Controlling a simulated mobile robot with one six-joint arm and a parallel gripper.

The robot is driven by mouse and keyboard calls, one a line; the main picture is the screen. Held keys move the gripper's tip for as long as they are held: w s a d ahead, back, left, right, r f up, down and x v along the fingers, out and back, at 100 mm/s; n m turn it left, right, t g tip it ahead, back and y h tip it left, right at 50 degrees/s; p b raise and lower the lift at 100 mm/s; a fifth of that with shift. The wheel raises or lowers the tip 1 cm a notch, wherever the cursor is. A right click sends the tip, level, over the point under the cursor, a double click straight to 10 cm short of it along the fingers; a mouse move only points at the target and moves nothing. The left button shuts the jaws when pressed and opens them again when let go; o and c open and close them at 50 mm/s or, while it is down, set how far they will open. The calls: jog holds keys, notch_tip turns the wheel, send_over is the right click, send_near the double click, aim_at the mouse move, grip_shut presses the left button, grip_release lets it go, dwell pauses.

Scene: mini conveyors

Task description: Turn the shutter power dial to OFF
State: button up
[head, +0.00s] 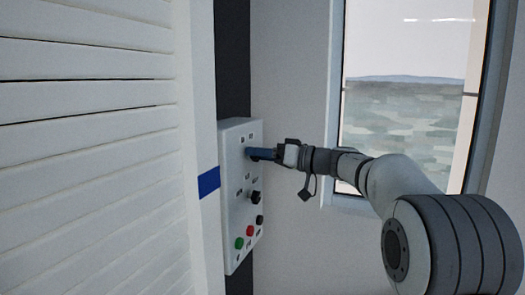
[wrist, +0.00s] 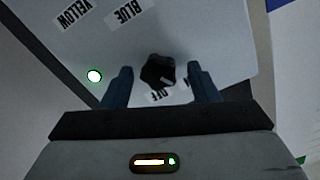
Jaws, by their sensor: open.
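A black dial (wrist: 158,71) shows in the wrist view on the pale face of the control panel (head: 232,195). My gripper (wrist: 160,68) is open, with one blue finger on each side of the dial and a small gap showing at each side. An "OFF" label (wrist: 168,94) lies below the dial in the wrist view and is partly hidden. In the head view my gripper (head: 256,154) is at the upper part of the panel and hides the dial there. I cannot read which dial is the shutter power dial.
Lower on the panel are another black dial (head: 254,197), a black button (head: 259,219), a red button (head: 250,230) and a green button (head: 239,243). A lit lamp (wrist: 95,76) and "YELLOW" and "BLUE" labels show near the dial. A slatted shutter (head: 90,150) stands left, a window (head: 405,110) right.

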jog(key=shift+w+a, duration=0.1)
jog(key=shift+a, duration=0.1)
jog(key=c, duration=0.9)
jog(key=shift+d+f, duration=0.1)
jog(key=shift+c, duration=0.3)
